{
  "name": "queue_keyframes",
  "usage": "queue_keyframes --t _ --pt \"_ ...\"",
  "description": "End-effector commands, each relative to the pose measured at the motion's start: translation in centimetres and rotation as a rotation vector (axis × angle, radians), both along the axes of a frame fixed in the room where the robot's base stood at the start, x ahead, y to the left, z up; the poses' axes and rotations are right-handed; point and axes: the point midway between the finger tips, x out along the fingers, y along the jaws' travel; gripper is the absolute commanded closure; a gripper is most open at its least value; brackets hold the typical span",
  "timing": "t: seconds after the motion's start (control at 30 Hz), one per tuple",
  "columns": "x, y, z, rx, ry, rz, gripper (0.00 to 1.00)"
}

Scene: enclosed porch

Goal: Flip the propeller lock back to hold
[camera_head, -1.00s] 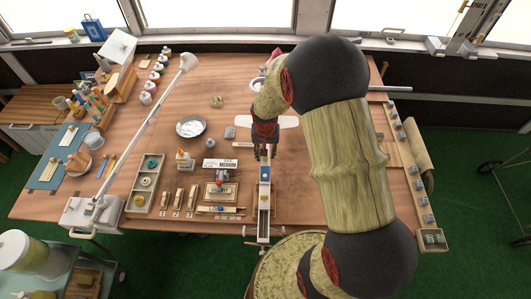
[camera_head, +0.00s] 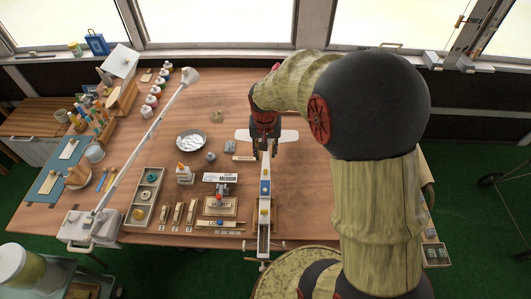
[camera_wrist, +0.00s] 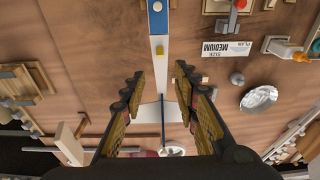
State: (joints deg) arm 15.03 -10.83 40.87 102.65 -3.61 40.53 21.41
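A model aeroplane with a long narrow white body (camera_head: 264,214) lies on the bench, pointing toward me. Its cross-piece (camera_head: 287,136) is white and flat, at the far end. The body carries a blue patch and a small yellow block (camera_wrist: 159,50). My gripper (camera_wrist: 160,76) is open and empty, its two fingers on either side of the white body, above the cross-piece (camera_wrist: 150,112); it also shows in the head view (camera_head: 264,150). I cannot tell which part is the propeller lock.
A "MEDIUM" card (camera_head: 219,178), a glue bottle (camera_head: 184,173), a metal dish (camera_head: 191,140) and a compartment tray (camera_head: 146,190) lie left of the plane. A white lamp arm (camera_head: 142,147) crosses the left side. Bare bench lies between the plane and my arm.

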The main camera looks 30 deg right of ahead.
Motion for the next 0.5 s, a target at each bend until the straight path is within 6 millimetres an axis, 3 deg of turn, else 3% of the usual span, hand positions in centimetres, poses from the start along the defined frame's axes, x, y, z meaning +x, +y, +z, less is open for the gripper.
queue_keyframes --t 0.1,0.5 --pt "0.0 0.0 0.0 0.0 0.0 0.0 0.7" --pt "2.9 -2.4 -2.2 0.038 0.057 0.002 0.92"
